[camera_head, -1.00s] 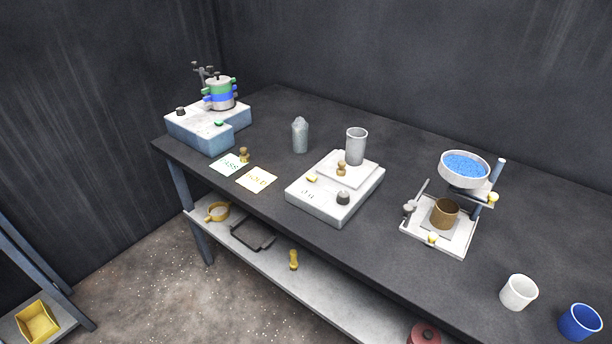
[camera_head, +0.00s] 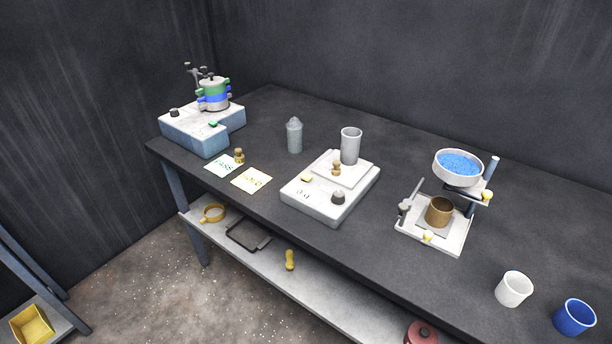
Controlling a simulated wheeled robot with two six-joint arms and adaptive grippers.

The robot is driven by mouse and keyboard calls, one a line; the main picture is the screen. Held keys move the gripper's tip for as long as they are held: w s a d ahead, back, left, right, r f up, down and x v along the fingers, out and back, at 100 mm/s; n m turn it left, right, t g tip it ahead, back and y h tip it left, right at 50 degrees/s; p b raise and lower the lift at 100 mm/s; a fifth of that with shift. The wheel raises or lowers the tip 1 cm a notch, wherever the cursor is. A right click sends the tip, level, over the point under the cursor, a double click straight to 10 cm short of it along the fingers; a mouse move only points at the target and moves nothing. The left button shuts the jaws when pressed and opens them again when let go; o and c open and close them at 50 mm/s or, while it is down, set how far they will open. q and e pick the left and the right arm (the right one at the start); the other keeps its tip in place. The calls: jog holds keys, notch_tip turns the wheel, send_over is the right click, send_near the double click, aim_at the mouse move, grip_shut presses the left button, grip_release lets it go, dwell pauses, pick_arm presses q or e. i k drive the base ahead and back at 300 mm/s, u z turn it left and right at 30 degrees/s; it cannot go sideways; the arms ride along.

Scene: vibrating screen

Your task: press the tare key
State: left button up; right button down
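A white balance (camera_head: 322,205) stands near the front edge at the middle of the dark table. Its front slope carries a small display (camera_head: 303,193), a yellow key (camera_head: 307,179) at the left and a dark round knob (camera_head: 338,197) at the right. I cannot read a label on the yellow key. On the balance's raised pan (camera_head: 352,180) stand a grey metal cup (camera_head: 350,146) and a small brown weight-like piece (camera_head: 336,168). Neither of my grippers shows in the head view.
A blue-white shaker (camera_head: 199,138) with stacked sieves stands at the left. A stand with a blue-filled bowl (camera_head: 458,164), a white cup (camera_head: 513,289) and a blue cup (camera_head: 575,317) are right.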

aim_at(307, 177)
jog(key=k, duration=0.65)
jog(key=u, duration=0.4)
jog(key=i, duration=0.45)
jog(key=u, duration=0.6)
jog(key=i, duration=1.05)
jog(key=z, duration=0.35)
